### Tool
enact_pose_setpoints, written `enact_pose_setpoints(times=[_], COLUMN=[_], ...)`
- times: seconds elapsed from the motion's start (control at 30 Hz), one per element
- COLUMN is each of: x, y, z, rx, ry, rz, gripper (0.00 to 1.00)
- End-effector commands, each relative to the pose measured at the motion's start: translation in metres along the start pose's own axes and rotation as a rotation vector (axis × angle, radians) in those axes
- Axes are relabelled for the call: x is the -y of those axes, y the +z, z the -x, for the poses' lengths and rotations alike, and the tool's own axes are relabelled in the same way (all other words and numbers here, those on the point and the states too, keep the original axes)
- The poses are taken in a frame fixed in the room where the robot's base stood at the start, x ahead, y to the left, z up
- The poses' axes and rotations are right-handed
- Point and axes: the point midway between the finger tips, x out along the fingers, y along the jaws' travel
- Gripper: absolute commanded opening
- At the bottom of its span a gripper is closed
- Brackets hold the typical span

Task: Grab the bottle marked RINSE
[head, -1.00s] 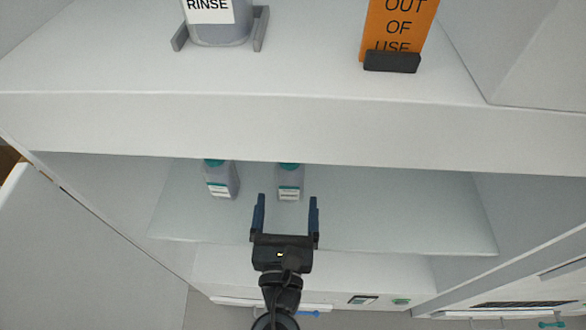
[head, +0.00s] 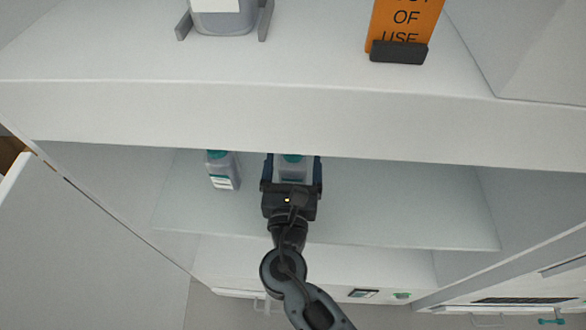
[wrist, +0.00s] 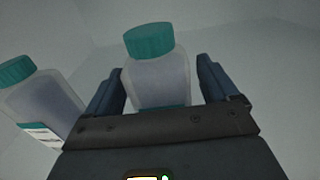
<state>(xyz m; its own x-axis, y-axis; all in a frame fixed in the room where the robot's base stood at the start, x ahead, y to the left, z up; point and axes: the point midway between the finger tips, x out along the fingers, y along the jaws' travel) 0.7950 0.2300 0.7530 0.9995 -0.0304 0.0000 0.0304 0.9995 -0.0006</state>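On the lower shelf, a grey bottle with a teal cap (head: 292,170) stands between the fingers of my gripper (head: 293,158). In the wrist view, this bottle (wrist: 158,80) is upright between the open fingers of my gripper (wrist: 161,70), with a narrow gap at least on the right. A similar bottle (head: 222,170) stands to the left, outside the fingers, also in the wrist view (wrist: 45,100). Their label text is unreadable. On the upper shelf, a grey container (head: 224,21) is cut off by the top edge; its label read RINSE in the earlier head view.
The upper shelf's thick front edge (head: 300,118) hangs over the lower shelf (head: 400,210). An orange OUT OF USE sign (head: 405,20) stands in a dark holder at upper right. A cabinet door (head: 90,240) is at left. The lower shelf's right part is clear.

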Motion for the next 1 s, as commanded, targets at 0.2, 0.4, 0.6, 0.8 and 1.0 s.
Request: enact_pose_setpoints(times=[0.2,0.4,0.6,0.8,1.0], x=[0.0000,0.0000,0.0000,-0.0002,-0.0002], y=[0.0000,0.0000,0.0000,0.0007,0.0077], z=[0.0003,0.0004,0.0005,0.0003,0.0003], rx=[0.000,0.000,0.000,0.001,0.002], ry=[0.000,0.000,0.000,0.000,0.000], rz=[0.000,-0.001,0.000,-0.001,-0.003], gripper=[0.65,0.46,0.27,0.24,0.24])
